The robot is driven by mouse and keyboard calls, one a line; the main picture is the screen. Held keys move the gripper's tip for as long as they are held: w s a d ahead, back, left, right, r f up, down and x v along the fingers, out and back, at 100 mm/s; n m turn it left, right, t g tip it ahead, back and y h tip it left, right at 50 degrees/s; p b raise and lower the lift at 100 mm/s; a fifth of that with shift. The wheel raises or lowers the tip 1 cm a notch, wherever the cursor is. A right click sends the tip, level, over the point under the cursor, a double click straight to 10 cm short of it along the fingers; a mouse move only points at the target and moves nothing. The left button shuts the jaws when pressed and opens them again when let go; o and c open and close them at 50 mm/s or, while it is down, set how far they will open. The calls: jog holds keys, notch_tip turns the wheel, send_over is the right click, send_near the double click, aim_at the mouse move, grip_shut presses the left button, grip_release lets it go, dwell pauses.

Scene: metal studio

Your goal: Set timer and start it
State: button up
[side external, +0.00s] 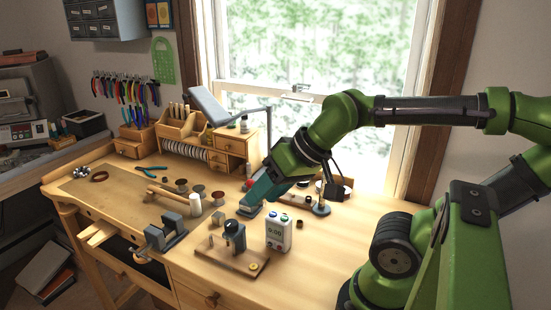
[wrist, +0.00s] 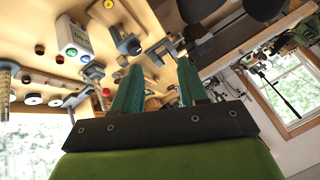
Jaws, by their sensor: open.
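The timer (side external: 279,233) is a small white box standing upright on the front part of the workbench. It has a dark display with small green digits, too small to read surely, and coloured buttons on top. In the wrist view the timer (wrist: 72,38) is at upper left, with a green and a blue button showing. My gripper (side external: 250,205) has teal fingers and is behind and left of the timer, low over the bench, apart from it. In the wrist view my gripper (wrist: 160,66) has its fingers spread with nothing held between them.
A wooden board with a small grey tool (side external: 234,236) stands just left of the timer. A lamp (side external: 222,107) and drawers stand behind. The bench right of the timer (side external: 335,240) is clear.

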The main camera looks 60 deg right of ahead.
jog(key=shift+d+f, duration=0.15)
jog(key=c, duration=0.4)
jog(key=shift+w+d+f+m+g+h, duration=0.15)
jog(key=shift+w+d+m+g, duration=0.1)
jog(key=shift+w+d, duration=0.2)
jog(key=shift+w+d+f+m+g+h, duration=0.15)
jog(key=shift+w+d+g, duration=0.1)
jog(key=shift+w+d, duration=0.15)
grip_shut()
jog(key=w+d+n+g, duration=0.2)
jog(key=d+g, duration=0.1)
jog(key=d, duration=0.2)
jog(key=w+d+r+n+g+h, duration=0.1)
jog(key=w+d+n+g, duration=0.1)
jog(key=d, duration=0.4)
jog(key=shift+d+n+g, duration=0.2)
jog(key=shift+n+g, duration=0.2)
jog(key=shift+g, duration=0.2)
